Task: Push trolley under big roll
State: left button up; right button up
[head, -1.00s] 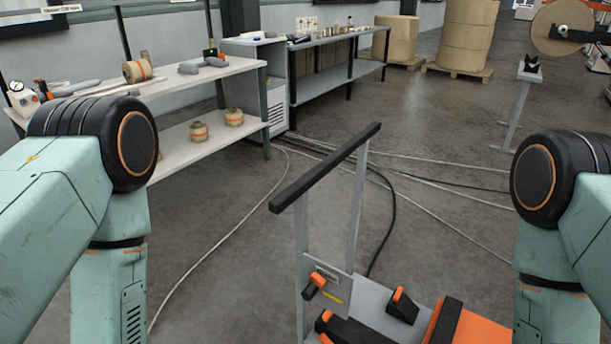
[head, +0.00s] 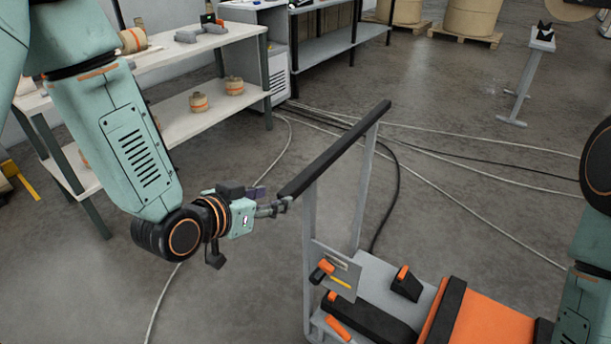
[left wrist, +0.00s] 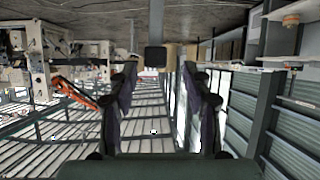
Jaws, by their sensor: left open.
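The trolley (head: 375,290) stands at the lower middle of the head view, with grey posts and a black handle bar (head: 340,145). Orange and black parts lie on its low deck. My left gripper (head: 278,207) is open at the near left end of the handle bar. In the left wrist view the open fingers (left wrist: 163,78) stand apart, with the dark handle end (left wrist: 155,57) seen between them; I cannot tell whether they touch it. A brown roll (head: 572,8) shows only partly at the top right. My right gripper is out of view.
A bench (head: 215,122) with small rolls stands at left, beside a grey cabinet and shelf (head: 330,55). Cables (head: 470,165) cross the floor beyond the trolley. Large brown rolls stand on pallets (head: 465,36) at the back. A grey stand (head: 528,85) is at right; floor before it is open.

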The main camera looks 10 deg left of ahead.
aim_at(294, 184)
pick_arm(q)
jog(key=shift+w+d+r+m+h, duration=0.3)
jog(key=shift+w+r, duration=0.1)
jog(key=shift+t, duration=0.3)
jog(key=shift+b+x, duration=0.35)
jog(key=shift+x, duration=3.25)
jog(key=shift+w+d+r, duration=0.1)
jog(key=shift+w+r, duration=0.05)
jog(key=shift+c, duration=1.3)
jog(key=shift+s+r, duration=0.1)
jog(key=shift+s, duration=0.1)
jog(key=c, duration=0.3)
grip_shut()
